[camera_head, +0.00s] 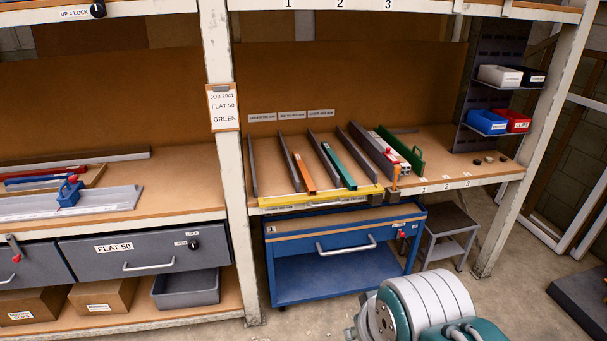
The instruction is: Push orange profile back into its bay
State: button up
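The orange profile (304,172) lies lengthwise on the right-hand wooden shelf, in the left-middle bay between two dark grey dividers. A grey length continues behind it. Its front end is close to the yellow front strip (320,197); I cannot tell whether they touch. A green profile (339,166) lies in the bay to its right, also near the yellow strip. The grey dividers (284,156) run front to back. My gripper is not in view; only a white and teal part of my arm shows at the bottom right.
Right of the bays stand a grey rail with a red and white part (391,154), a green plate (411,150) and an upright orange handle (395,175) at the shelf edge. A blue cart (340,280) stands below. A white post (226,165) rises at the left.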

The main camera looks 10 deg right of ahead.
aim_at(310, 188)
jog(key=i+l, duration=0.1)
jog(key=i, duration=0.45)
jog(key=i+l, duration=0.15)
jog(key=i, duration=0.35)
jog(key=i+l, duration=0.1)
jog(key=i, duration=0.45)
jog(key=i+l, duration=0.15)
jog(key=i, duration=0.35)
